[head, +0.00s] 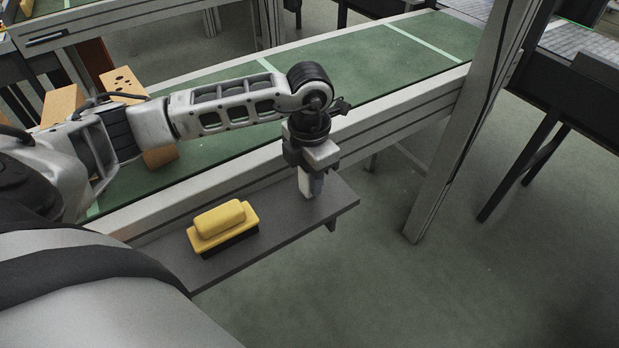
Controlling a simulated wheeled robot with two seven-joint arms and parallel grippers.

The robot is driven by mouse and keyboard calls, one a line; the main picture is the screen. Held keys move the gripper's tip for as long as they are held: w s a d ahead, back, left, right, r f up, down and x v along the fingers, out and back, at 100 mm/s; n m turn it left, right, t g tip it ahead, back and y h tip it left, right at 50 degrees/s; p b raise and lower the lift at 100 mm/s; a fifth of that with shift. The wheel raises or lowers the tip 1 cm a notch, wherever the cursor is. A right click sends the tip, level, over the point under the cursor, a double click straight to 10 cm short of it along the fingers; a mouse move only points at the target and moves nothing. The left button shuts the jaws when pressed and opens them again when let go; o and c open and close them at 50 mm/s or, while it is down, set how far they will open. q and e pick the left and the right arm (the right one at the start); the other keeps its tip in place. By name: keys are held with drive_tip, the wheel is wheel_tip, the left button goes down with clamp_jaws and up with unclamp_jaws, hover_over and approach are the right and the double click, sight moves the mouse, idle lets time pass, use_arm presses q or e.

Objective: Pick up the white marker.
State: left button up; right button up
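My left gripper (311,187) points down over the right part of a narrow dark grey shelf (285,240). Its fingertips are at or just above the shelf surface. They are small and partly in shadow, so I cannot tell whether they are apart or closed. I cannot make out a white marker; the fingers may hide it. My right gripper is not in view.
A yellow eraser-like block (222,226) with a black underside sits on the shelf, left of my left gripper. A green conveyor belt (370,62) runs behind the shelf. A metal post (462,130) stands to the right. Cardboard boxes (62,103) are at the left.

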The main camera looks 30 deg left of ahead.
use_arm(q)
drive_tip(key=shift+r, duration=0.1)
drive_tip(key=shift+w+r, duration=0.1)
drive_tip(key=shift+r, duration=0.35)
wheel_tip(320, 180, up, 2)
drive_tip(key=shift+r, duration=0.25)
drive_tip(key=s+r+b, duration=0.1)
drive_tip(key=s+r, duration=0.3)
drive_tip(key=s, duration=0.3)
drive_tip(key=s+a+r+b, duration=0.1)
drive_tip(key=s+r, duration=0.4)
drive_tip(key=s, duration=0.2)
drive_tip(key=shift+a+r, duration=0.2)
drive_tip(key=shift+r, duration=0.05)
drive_tip(key=shift+o, duration=1)
